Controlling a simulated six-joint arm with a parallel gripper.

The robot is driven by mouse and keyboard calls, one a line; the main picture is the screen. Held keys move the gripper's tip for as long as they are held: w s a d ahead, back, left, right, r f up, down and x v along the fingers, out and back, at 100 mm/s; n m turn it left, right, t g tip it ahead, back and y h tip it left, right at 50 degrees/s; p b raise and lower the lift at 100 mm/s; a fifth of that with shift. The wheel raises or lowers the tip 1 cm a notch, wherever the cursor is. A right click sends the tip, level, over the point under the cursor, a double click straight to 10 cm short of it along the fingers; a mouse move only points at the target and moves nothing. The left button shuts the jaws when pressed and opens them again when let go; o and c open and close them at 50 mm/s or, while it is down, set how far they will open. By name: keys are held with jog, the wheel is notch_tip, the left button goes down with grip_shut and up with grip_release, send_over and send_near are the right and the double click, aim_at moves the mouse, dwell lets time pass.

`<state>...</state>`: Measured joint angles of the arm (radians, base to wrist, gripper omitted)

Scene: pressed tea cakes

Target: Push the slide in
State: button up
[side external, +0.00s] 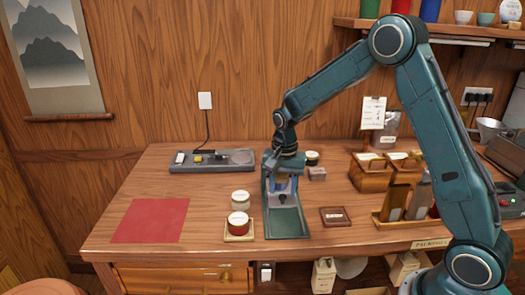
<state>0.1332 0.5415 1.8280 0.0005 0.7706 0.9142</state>
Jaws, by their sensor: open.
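A green press (267,198) stands upright at the middle of the table. A flat green slide or tray (287,224) reaches from its foot toward the table's front edge. A small grey block with a round dark mark (282,198) sits at the rear of that tray, under the press. My gripper (284,180) is over the press, pointing down, and is open. It overlaps the press top and some blue parts there, so I cannot tell whether it touches them. The rear of the slide is hidden.
Left of the press are a red-banded jar (239,226) on a wooden coaster, a pale-lidded jar (240,200) and a red mat (151,220). A dark wooden tile (335,216) lies to the right. A scale (212,160) is behind; wooden boxes (371,175) and a rack (404,220) are farther right.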

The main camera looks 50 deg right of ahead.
notch_tip(320, 180, up, 13)
jog(key=shift+f, duration=0.2)
dwell(0.3)
jog(key=shift+s+r, duration=0.1)
jog(key=s+a+r+n+t, duration=0.35)
jog(key=s+r+n, duration=0.35)
jog(key=s, duration=0.6)
jog(key=s+a+n+t, duration=0.2)
jog(key=s+n, duration=0.3)
jog(key=s, duration=0.9)
jog(key=shift+a+f, duration=0.25)
jog(key=shift+f, duration=0.2)
